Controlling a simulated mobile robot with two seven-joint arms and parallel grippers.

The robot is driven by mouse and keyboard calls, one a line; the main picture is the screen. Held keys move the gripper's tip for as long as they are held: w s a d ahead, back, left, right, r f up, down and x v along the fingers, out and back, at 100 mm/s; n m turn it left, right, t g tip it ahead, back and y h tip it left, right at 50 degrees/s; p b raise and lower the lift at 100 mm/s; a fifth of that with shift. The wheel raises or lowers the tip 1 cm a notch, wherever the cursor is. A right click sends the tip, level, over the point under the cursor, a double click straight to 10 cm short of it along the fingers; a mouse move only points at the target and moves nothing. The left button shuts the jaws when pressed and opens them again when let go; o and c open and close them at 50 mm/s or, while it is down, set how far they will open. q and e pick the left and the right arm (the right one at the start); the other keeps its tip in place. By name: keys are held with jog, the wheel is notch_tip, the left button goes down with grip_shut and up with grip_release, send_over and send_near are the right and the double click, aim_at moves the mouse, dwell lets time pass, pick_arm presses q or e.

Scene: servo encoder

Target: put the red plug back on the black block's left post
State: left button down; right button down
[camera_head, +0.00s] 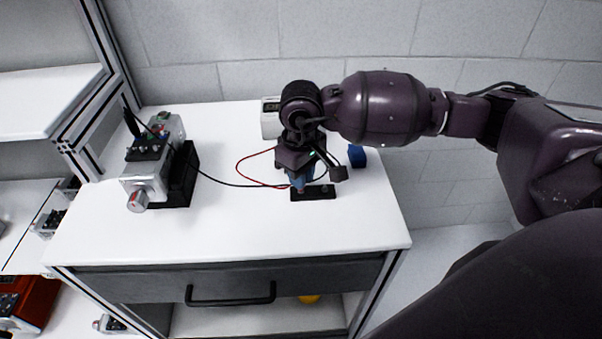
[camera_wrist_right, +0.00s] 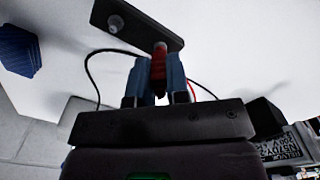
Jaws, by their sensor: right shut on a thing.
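My right gripper (camera_head: 301,184) points down over the left end of the black block (camera_head: 322,193), with its blue fingers shut on the red plug. In the right wrist view, the red plug (camera_wrist_right: 159,62) stands between the blue fingers (camera_wrist_right: 158,84), its tip over one end of the black block (camera_wrist_right: 140,30). The left post is hidden behind the plug, so I cannot tell whether the plug is on it. The other post (camera_wrist_right: 116,23) shows bare and round at the block's other end. My left gripper is not in view.
A servo unit (camera_head: 147,178) on a black base stands at the table's left. A blue block (camera_head: 357,156) and a white device (camera_head: 270,122) stand behind the gripper. A red wire (camera_head: 246,169) and a black cable cross the white table (camera_head: 230,225), whose front is clear.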

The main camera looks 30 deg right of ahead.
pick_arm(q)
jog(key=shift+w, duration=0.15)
pick_arm(e)
jog(key=shift+f, duration=0.1)
jog(key=c, duration=1)
grip_release()
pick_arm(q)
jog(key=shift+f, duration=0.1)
pick_arm(e)
jog(key=shift+r, duration=0.85)
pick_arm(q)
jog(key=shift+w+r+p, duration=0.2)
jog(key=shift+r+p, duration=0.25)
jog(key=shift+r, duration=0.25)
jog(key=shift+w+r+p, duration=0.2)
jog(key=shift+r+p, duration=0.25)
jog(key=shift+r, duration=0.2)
pick_arm(e)
jog(key=shift+r, duration=2.7)
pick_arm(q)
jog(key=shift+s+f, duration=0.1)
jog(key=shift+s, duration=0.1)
